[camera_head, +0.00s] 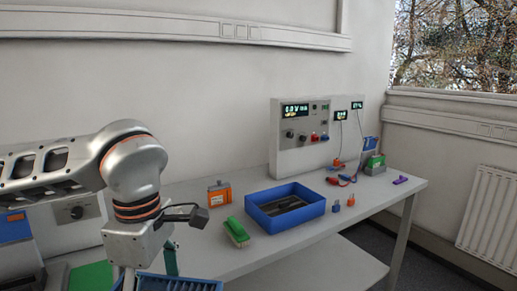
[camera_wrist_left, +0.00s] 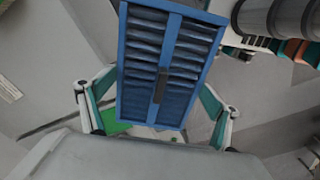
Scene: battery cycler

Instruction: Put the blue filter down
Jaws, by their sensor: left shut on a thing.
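The blue filter (camera_wrist_left: 135,62), a flat rectangular panel with a frame and dark slats, is held in my left gripper (camera_wrist_left: 155,100). In the left wrist view the two teal-padded fingers close on its sides, and it fills the upper middle. In the head view only part of the filter (camera_head: 178,284) shows at the bottom edge, below my left gripper (camera_head: 170,262). Its lower part is cut off there. I cannot tell whether it touches anything beneath. My right gripper is not in view.
A blue open bin (camera_head: 265,227) with dark contents stands mid-bench. A green brush (camera_head: 237,231) and an orange box (camera_head: 219,195) are beside it. A grey instrument (camera_head: 288,163) stands behind. A green surface (camera_head: 92,275) lies at lower left. Bare bench (camera_head: 330,228) shows at front right.

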